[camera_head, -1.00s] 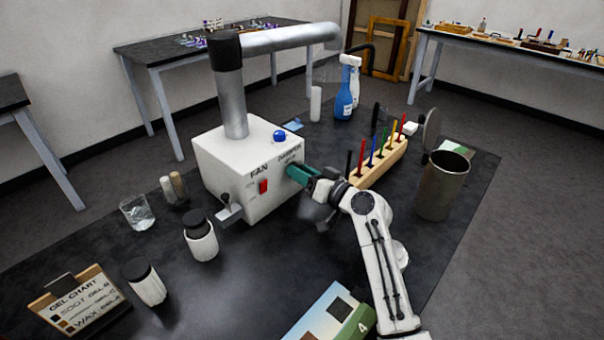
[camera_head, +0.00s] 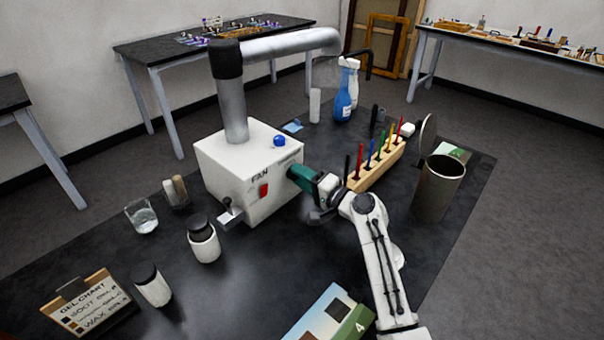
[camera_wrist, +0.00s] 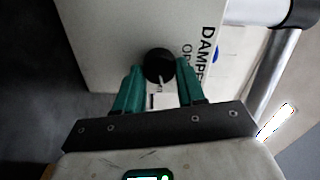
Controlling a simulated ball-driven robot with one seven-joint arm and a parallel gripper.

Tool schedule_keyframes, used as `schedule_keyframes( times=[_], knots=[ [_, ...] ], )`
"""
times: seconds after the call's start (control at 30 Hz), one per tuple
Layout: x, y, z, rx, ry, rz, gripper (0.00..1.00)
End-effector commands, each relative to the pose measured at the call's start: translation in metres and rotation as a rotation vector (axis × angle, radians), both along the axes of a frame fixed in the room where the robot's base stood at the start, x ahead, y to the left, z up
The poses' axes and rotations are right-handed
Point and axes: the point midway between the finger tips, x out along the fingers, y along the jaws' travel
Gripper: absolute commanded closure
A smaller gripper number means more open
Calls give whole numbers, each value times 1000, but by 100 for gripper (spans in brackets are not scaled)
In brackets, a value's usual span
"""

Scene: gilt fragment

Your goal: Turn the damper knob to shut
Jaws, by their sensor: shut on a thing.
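The mark points toward my palm in the wrist view. Printed "DAMPER" and part of "OP" show right of the knob; other position lettering is hidden. In the head view my gripper (camera_head: 293,174) reaches the box's right-hand face from the right and hides the knob.
A red fan switch (camera_head: 264,190) is left of my gripper. A wooden rack (camera_head: 376,167) of coloured tools and a metal canister (camera_head: 438,188) stand to the right. Jars, including one with a dark lid (camera_head: 203,240), stand at front left. The dark mat's front middle is mostly clear.

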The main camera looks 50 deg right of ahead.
Motion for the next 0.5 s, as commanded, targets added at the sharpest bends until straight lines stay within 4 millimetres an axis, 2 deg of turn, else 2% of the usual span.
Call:
schedule_keyframes(
  times=[0.2,0.5],
  knots=[
    [0,-1,1,125,5,-2,92],
    [0,-1,-1,207,7,-3,92]
  ],
)
